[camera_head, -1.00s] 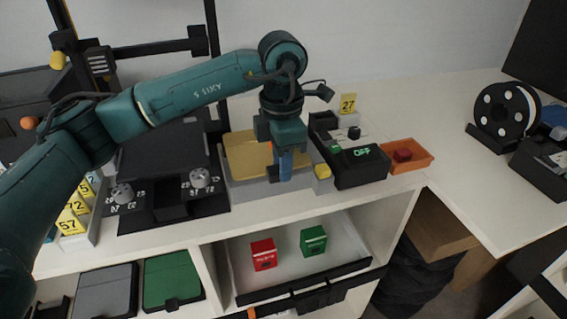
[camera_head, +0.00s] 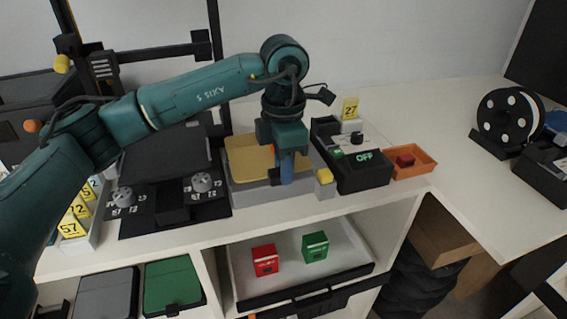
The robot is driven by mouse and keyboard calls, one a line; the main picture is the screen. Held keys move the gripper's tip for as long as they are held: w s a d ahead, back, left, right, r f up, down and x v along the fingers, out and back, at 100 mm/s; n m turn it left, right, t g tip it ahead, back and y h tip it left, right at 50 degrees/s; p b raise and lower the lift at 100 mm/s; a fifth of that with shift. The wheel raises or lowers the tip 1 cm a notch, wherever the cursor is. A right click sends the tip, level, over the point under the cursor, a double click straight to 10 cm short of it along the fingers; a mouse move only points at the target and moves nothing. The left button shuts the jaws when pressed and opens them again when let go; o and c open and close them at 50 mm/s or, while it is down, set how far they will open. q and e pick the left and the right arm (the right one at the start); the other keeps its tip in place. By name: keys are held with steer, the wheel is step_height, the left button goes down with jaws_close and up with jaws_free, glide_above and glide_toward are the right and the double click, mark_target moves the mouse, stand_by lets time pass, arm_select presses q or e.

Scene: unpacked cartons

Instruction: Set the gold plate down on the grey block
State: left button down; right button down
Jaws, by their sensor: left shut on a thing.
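The gold plate (camera_head: 247,158) lies flat at the grey block (camera_head: 262,194), over its top. I cannot tell whether it touches the block or hovers just above it. The block's grey front and left side show around the plate. My left gripper (camera_head: 285,176) points down at the plate's right side and is shut on the plate. The gripper hides the plate's right part. A blue piece shows at the fingers. My right gripper is not in view.
A black box with an OFF display (camera_head: 364,165) stands close right of the block, with a yellow-topped piece (camera_head: 324,177) between. An orange tray (camera_head: 414,164) is further right. A black dial panel (camera_head: 170,205) stands left. An open drawer (camera_head: 345,262) is below.

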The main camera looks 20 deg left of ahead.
arm_select(q)
steer(key=shift+f, duration=0.2)
steer(key=shift+f+b, duration=0.95)
steer(key=shift+f, duration=0.1)
steer(key=c, duration=1.1)
jaws_free()
steer(key=shift+o, duration=0.2)
steer(key=shift+r, duration=0.1)
steer(key=shift+r+p, duration=0.95)
steer(key=shift+r, duration=0.6)
